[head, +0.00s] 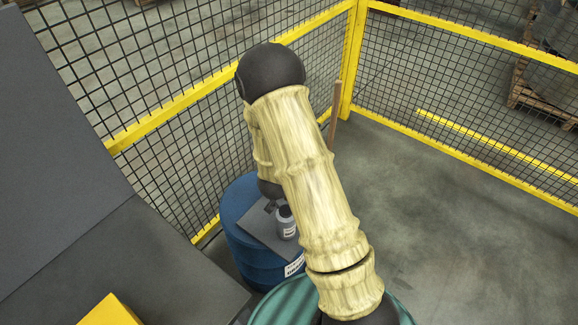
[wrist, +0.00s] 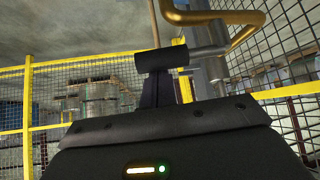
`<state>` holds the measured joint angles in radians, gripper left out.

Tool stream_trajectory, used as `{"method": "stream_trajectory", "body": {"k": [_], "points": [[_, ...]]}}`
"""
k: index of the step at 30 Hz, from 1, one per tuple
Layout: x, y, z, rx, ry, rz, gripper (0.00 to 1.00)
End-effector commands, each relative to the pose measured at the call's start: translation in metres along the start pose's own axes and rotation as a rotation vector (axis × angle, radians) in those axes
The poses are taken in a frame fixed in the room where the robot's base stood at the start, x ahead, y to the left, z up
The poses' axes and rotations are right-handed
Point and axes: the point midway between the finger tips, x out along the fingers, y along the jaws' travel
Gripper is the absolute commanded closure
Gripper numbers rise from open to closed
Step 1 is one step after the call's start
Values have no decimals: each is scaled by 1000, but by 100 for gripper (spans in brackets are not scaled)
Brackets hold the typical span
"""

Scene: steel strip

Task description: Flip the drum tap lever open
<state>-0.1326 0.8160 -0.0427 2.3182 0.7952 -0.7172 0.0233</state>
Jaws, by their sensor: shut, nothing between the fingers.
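In the wrist view, my gripper (wrist: 162,60) is shut and empty, its dark fingertips together. In the head view, a blue drum (head: 238,208) stands beyond my arm, and a green drum (head: 290,300) is at the bottom edge. My arm hides much of both drums, and I cannot make out the tap there.
A grey sheet (head: 258,232) on the blue drum bears a small grey labelled can (head: 286,224). A wooden pole (head: 335,112) stands behind my arm. Yellow-framed mesh fencing (head: 352,60) encloses the corner. Grey panels fill the left. Floor at right (head: 450,240) is clear.

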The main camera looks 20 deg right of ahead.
Motion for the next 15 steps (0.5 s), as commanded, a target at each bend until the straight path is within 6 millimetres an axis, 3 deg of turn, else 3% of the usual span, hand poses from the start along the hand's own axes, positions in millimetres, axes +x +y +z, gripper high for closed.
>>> {"method": "stream_trajectory", "body": {"k": [7,15], "points": [[16,10,-30,8,6,5,100],[-28,4,-28,2,8,-2,100]]}}
